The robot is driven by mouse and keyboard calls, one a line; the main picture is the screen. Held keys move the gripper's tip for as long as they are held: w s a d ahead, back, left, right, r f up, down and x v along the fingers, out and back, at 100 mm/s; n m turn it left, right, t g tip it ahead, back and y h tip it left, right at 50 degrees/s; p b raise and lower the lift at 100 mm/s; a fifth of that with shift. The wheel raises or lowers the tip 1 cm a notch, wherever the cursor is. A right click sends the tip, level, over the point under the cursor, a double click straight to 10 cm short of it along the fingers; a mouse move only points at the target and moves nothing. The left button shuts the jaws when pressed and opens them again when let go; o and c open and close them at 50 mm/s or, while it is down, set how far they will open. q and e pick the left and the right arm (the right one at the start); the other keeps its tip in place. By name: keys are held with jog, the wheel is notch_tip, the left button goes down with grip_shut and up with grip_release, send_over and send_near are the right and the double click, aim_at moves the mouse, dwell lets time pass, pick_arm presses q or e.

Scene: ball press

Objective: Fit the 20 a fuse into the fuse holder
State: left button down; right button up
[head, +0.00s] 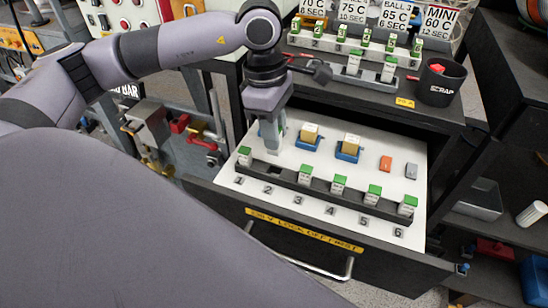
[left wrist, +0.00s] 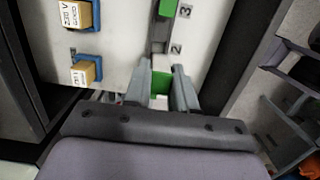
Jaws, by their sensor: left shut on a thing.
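My left gripper (head: 271,138) points down over the white panel, behind the slot 1–2 end of the black fuse holder (head: 322,191). It is shut on a green-topped fuse (left wrist: 161,84), which shows between the fingers in the left wrist view; its rating cannot be read. The holder has slots numbered 1 to 6. Slot 2 (head: 273,169) looks empty and dark. Green-and-white fuses stand in the others, such as the slot 1 fuse (head: 245,156) and the slot 3 fuse (head: 305,174). The held fuse's lower end is hidden. My right gripper is not in view.
Two yellow blocks in blue holders (head: 309,134) (head: 349,146), an orange piece (head: 385,163) and a grey piece (head: 411,171) sit behind the holder. A shelf above carries another fuse rack (head: 360,46) and a black scrap cup (head: 441,83). The drawer front (head: 300,238) bounds the near side.

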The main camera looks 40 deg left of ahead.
pick_arm(q)
notch_tip(320, 180, down, 8)
jog(key=shift+r, duration=0.1)
dwell(0.4)
jog(key=shift+f+b, duration=0.35)
jog(key=shift+b, duration=0.05)
jog(key=c, duration=0.9)
grip_release()
jog(key=shift+r, duration=0.15)
jog(key=shift+r, duration=0.1)
jog(key=shift+r+p, duration=0.25)
jog(key=shift+p, duration=0.2)
jog(key=r, duration=0.4)
jog(key=a+r, duration=0.1)
jog(key=r, duration=0.6)
jog(key=shift+s+a+r, duration=0.15)
jog(key=shift+a+r, duration=0.05)
jog(key=shift+r, duration=0.1)
